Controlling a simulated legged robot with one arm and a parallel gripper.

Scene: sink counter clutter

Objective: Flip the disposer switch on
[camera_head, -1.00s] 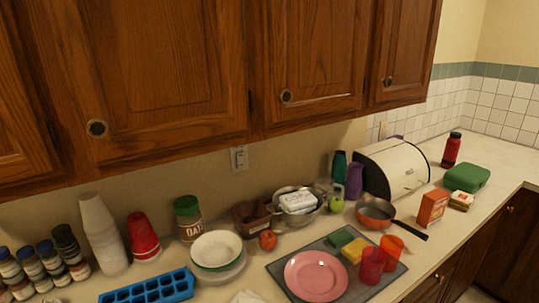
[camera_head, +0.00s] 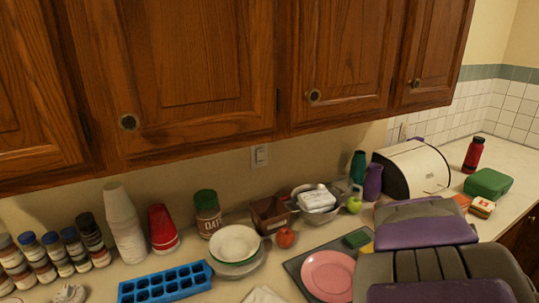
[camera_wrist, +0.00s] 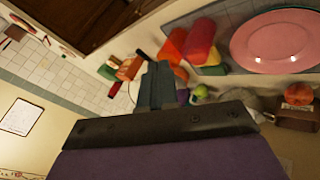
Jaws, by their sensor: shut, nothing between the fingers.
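A white switch plate with a small switch (camera_head: 259,155) is on the beige wall, under the wooden cabinets and above the counter. The switch's position is too small to tell. In the head view, purple and grey parts of my arm cover the lower right, over the counter and well right of and below the switch. My gripper (camera_wrist: 157,85) shows in the wrist view as dark fingers, shut and empty. The wrist view is turned over and does not show the switch. Nothing touches the switch.
Below the switch stand the oats jar (camera_head: 207,213), white bowl (camera_head: 235,243), brown box (camera_head: 270,214) and metal bowl (camera_head: 318,216). The pink plate (camera_head: 327,275) lies on a grey mat. Cabinets (camera_head: 200,70) overhang the counter. The wall around the switch is clear.

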